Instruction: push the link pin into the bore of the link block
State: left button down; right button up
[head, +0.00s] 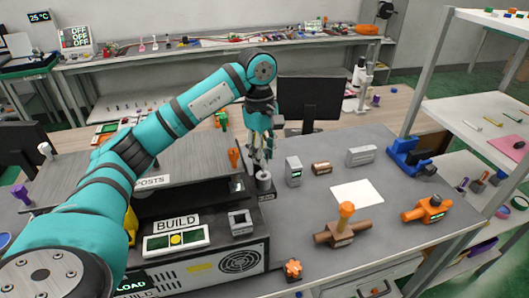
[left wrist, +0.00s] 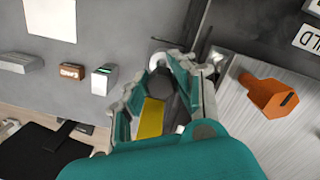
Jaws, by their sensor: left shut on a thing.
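My left gripper (head: 260,155) points down over the bench and is shut on a dark grey piece (left wrist: 160,88), which looks like the link pin. The piece shows between the fingers in the left wrist view, and most of it is hidden in the head view. Just below the fingertips stands a light grey round part with an open top (head: 264,182), seemingly the link block with its bore. Its pale rim (left wrist: 160,60) shows beyond the held piece in the left wrist view. I cannot tell whether the pin touches it or is inside. My right gripper is not in view.
An orange piece (head: 234,157) is close on the left. A square grey block (head: 241,222) sits near the BUILD panel. White paper (head: 357,194) lies flat.

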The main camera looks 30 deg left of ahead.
aim_at(264, 172)
pick_arm(q)
jog(key=shift+f+b, duration=1.7)
jog(key=shift+f, duration=0.6)
jog(key=c, duration=1)
grip_release()
jog(key=shift+r, duration=0.1)
jog(key=r, duration=0.7)
jog(key=a+r, duration=0.1)
jog(key=r, duration=0.3)
jog(key=shift+w+a+r, duration=0.1)
jog(key=shift+w+r, duration=0.05)
jog(key=shift+r, duration=0.2)
